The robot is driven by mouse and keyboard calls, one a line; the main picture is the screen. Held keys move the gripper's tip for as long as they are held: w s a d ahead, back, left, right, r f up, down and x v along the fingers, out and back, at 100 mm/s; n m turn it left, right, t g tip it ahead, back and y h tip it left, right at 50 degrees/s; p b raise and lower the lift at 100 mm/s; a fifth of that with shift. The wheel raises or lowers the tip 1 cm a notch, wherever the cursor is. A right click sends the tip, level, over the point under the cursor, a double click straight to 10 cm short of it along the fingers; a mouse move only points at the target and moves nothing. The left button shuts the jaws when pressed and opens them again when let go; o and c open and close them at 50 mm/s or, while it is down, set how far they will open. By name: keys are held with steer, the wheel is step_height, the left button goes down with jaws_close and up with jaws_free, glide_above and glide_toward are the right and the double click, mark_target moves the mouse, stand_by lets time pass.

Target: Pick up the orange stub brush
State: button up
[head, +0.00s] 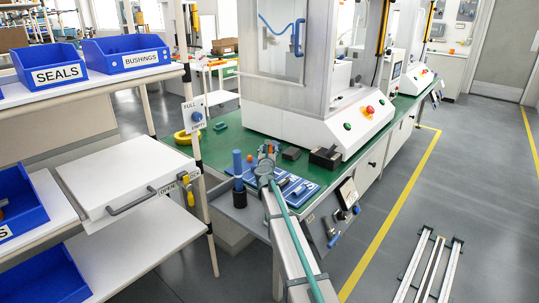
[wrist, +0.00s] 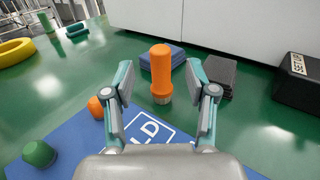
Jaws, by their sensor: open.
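The orange stub brush (wrist: 161,68) stands upright in the wrist view, with an orange handle and a pale lower end on the green bench. In the head view I cannot make it out clearly near my arm. My gripper (wrist: 160,92) is open and empty, with one finger to each side of the brush in the picture. The brush appears just beyond the fingertips, and I see no contact. In the head view my gripper (head: 266,160) is over the green bench (head: 226,139), above the blue mat.
The blue mat (wrist: 62,140) lies under my gripper. A smaller orange piece (wrist: 95,107) and a green piece (wrist: 38,153) stand at left. Behind the brush are a blue stack (wrist: 176,57) and a dark grey stack (wrist: 213,75). A black block (wrist: 302,85) sits at right, before the white press (head: 320,128).

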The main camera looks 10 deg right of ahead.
steer(key=x, duration=0.6)
jaws_close()
